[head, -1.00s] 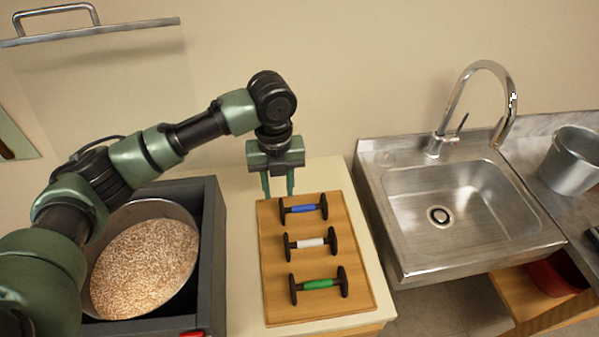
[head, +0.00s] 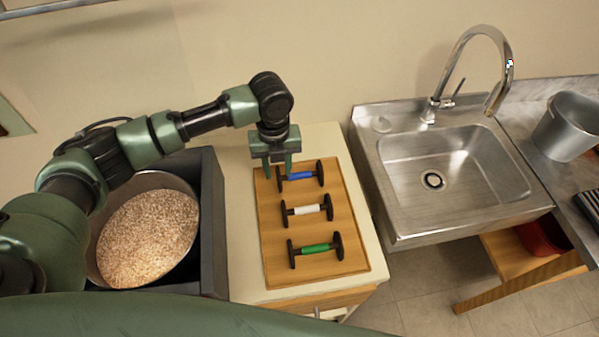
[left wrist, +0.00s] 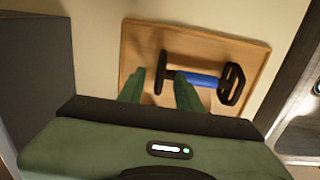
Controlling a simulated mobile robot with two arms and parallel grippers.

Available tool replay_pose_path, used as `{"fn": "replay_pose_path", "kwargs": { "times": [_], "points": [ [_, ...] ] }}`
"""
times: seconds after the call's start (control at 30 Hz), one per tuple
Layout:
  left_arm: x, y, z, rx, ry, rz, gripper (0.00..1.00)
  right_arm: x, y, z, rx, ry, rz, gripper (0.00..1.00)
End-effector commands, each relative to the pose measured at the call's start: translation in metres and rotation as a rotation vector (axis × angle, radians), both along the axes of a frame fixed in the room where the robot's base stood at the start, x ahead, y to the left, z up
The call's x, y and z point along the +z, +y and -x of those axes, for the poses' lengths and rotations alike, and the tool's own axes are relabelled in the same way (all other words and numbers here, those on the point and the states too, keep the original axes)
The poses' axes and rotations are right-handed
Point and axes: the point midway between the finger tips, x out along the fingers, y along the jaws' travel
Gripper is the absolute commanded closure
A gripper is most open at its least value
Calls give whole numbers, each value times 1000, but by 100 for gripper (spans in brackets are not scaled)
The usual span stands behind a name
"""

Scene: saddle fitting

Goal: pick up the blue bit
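The blue bit (head: 299,175) has a blue middle bar and dark end pieces. It lies at the far end of a wooden board (head: 272,262). My left gripper (head: 278,172) is over the bit's left end in the head view. In the left wrist view, the fingers (left wrist: 160,92) are apart with nothing held between them. The right finger overlaps the inner end of the blue bar (left wrist: 203,80); I cannot tell whether it touches. A white bit (head: 306,210) and a green bit (head: 315,249) lie nearer on the same board. My right gripper is not in view.
A pan of grain (head: 150,238) stands in a dark box (head: 213,225) to the left of the board. A steel sink (head: 395,190) with a tall tap is to the right. A metal bucket (head: 566,128) stands beyond the sink.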

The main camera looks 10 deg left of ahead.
Motion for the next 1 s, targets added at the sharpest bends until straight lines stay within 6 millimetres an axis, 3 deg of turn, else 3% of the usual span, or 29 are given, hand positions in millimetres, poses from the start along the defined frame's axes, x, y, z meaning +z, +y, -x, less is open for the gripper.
{"fn": "replay_pose_path", "kwargs": {
  "times": [0.1, 0.23, 1.0],
  "points": [
    [0, 0, 0, 0, 0, 0, 65, 0, 0, 1, 0, 1, 0, 64],
    [0, 0, 0, 0, 0, 0, 99, -1, 0, 2, 0, 3, 1, 64],
    [1, 0, 0, 1, -1, 0, 100, -1, 2, 6, -1, 11, -2, 64]
  ]
}}
